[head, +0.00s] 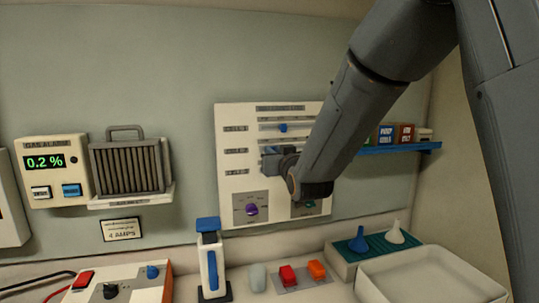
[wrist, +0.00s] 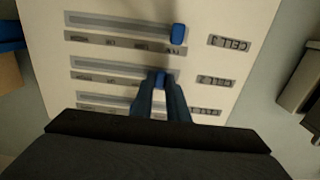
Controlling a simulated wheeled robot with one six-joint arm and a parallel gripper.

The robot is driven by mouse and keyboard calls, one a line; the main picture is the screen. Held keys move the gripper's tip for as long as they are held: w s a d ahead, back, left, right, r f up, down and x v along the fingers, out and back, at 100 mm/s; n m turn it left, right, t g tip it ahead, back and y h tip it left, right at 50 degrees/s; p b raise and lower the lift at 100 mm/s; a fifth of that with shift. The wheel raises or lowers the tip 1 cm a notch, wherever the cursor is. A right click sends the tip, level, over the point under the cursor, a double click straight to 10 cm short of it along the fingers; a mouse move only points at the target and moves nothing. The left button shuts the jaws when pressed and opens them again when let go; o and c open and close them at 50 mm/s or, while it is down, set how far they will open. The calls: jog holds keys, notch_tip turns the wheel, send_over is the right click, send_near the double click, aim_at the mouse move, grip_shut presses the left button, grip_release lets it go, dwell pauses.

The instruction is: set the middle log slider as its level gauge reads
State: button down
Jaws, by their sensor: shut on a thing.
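The white log panel (head: 227,190) is on the back wall and has three horizontal slots. In the wrist view, which shows it upside down, the middle slot (wrist: 100,75) is labelled CELL 2. Its blue slider knob (wrist: 160,79) sits between the fingertips of my gripper (wrist: 160,84), which is shut on it, toward the label end. The CELL 3 knob (wrist: 178,33) is at the label end of its slot. The top slider knob (head: 283,128) is near the middle of its slot in the head view. My gripper (head: 268,161) partly covers the middle and lower rows there. I cannot make out a level gauge.
A gas alarm (head: 43,170) reading 0.2 % and a grille unit (head: 128,168) are left of the panel. A blue shelf (head: 400,149) with small boxes is right. Below stand a blue-white device (head: 211,262), red and orange blocks, funnels and an empty tray (head: 430,270).

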jog(key=d, duration=0.1)
jog(key=w+d+b, duration=0.1)
jog(key=d, duration=0.1)
jog(key=shift+d, duration=0.25)
jog(key=c, duration=1.7)
grip_release()
jog(key=shift+s, duration=0.1)
jog(key=shift+b+v, duration=1.5)
jog(key=shift+v, duration=2.3)
